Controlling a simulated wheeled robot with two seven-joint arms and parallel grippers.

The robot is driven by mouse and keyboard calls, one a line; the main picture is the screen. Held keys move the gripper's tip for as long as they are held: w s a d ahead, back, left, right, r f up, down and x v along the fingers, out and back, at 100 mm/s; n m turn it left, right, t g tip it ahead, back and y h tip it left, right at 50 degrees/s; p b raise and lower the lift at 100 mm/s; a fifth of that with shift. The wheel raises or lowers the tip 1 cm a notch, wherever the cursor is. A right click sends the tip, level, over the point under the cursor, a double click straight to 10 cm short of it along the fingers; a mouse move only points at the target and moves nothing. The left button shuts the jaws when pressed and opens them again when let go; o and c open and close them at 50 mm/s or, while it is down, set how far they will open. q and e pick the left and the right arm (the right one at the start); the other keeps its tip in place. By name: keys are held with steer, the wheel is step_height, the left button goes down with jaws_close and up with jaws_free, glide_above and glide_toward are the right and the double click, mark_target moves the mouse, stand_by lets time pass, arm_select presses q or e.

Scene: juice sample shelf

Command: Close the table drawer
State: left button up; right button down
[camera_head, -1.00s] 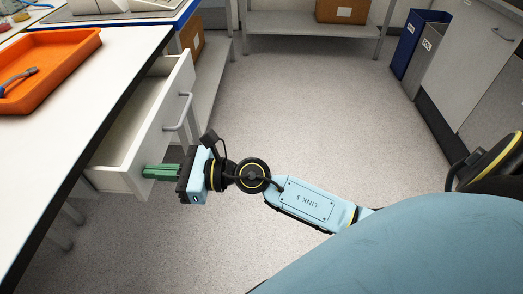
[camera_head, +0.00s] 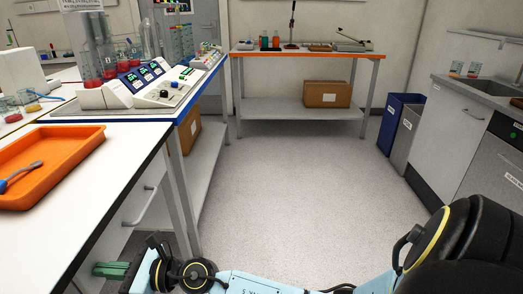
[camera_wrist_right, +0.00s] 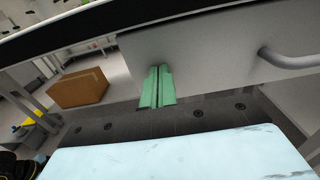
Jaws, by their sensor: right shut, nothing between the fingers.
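The white table drawer (camera_head: 122,222) sits under the left table's edge, its front close to the table side. No open interior shows in the head view, so it looks shut or almost shut. Its grey bar handle (camera_head: 140,207) faces the aisle and also shows in the right wrist view (camera_wrist_right: 290,61). My right gripper (camera_head: 108,269) has green fingers, shut and empty, at the near lower part of the drawer front. In the right wrist view the fingers (camera_wrist_right: 157,87) overlap the lower edge of the drawer front (camera_wrist_right: 205,45); contact is unclear. My left gripper is not in view.
An orange tray (camera_head: 75,142) lies on the white tabletop (camera_head: 95,185) above the drawer. A lab instrument (camera_head: 150,88) stands beyond it. A cardboard box (camera_head: 326,94) sits on a back shelf, with blue and grey bins (camera_head: 397,122) at right. The middle floor is clear.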

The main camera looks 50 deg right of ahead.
steer(key=shift+w+a+r, duration=0.1)
steer(key=shift+a+r, duration=0.1)
steer(key=shift+d, duration=0.1)
